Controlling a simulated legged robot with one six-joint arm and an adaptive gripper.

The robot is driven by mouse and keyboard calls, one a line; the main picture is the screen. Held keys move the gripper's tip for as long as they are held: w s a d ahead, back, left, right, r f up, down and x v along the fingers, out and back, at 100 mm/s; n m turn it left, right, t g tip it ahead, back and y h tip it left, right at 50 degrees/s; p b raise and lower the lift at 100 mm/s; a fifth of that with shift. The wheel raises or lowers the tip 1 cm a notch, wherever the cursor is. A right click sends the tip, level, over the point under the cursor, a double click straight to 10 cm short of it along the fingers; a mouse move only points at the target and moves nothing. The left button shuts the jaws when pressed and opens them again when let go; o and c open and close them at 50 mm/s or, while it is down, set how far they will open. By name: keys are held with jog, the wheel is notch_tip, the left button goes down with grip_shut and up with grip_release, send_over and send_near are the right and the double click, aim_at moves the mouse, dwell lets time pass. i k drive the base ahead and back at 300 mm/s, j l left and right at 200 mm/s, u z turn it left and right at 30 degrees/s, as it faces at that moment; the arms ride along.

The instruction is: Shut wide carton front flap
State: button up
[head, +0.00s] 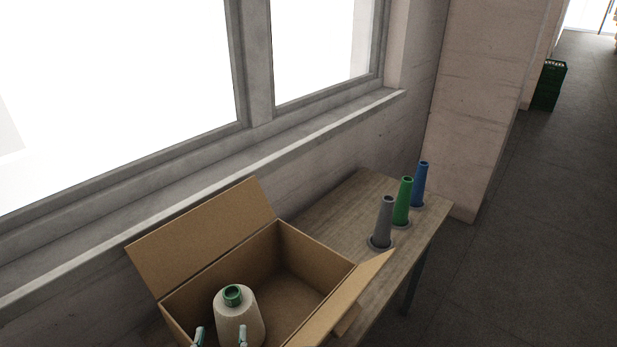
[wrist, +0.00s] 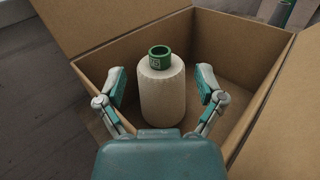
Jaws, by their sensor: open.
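The wide carton (head: 318,265) stands open on the table under the window. Its back flap (head: 205,238) tilts up toward the window. Its front flap (head: 340,303) stands open, slanting outward on the room side. A cream yarn cone with a green top (head: 238,315) stands upright inside the carton; it also shows in the wrist view (wrist: 161,90). My gripper (wrist: 161,88) is open, with one finger on either side of the cone and gaps between. In the head view only its fingertips (head: 221,337) show at the bottom edge.
A grey cone (head: 384,222), a green cone (head: 403,202) and a blue cone (head: 421,185) stand in a row on the wooden table (head: 350,205) beyond the carton. A wall pillar and window sill bound the far side. A green crate (head: 549,86) sits on the distant floor.

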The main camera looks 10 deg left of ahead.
aim_at(341, 310)
jog(key=k+l, duration=0.25)
jog(key=k, duration=0.25)
jog(key=k+l, duration=0.2)
jog(key=k, duration=0.25)
